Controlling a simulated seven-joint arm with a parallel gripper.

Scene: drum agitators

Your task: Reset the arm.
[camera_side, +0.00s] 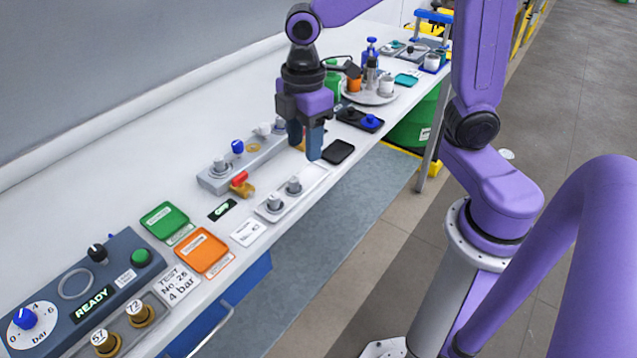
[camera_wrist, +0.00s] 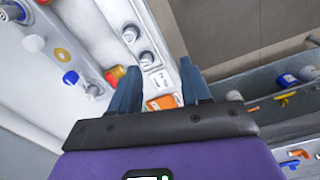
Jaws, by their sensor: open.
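My gripper (camera_side: 305,138) hangs over the white bench (camera_side: 120,160) in the side view, fingers pointing down, above the area near the grey valve block and a small black tray (camera_side: 338,151). In the wrist view my gripper (camera_wrist: 162,95) shows two blue-grey fingers spread apart with nothing held between them. The purple arm is raised and bent over the bench. Whether the fingertips clear the things below cannot be told exactly from the side view.
A grey block with knobs (camera_side: 240,160), a white plate with two grey fittings (camera_side: 290,192), a green tray (camera_side: 164,220) and an orange tray (camera_side: 205,250) lie on the bench. A READY panel (camera_side: 75,285) stands at front left. A round tray (camera_side: 370,94) with bottles stands behind.

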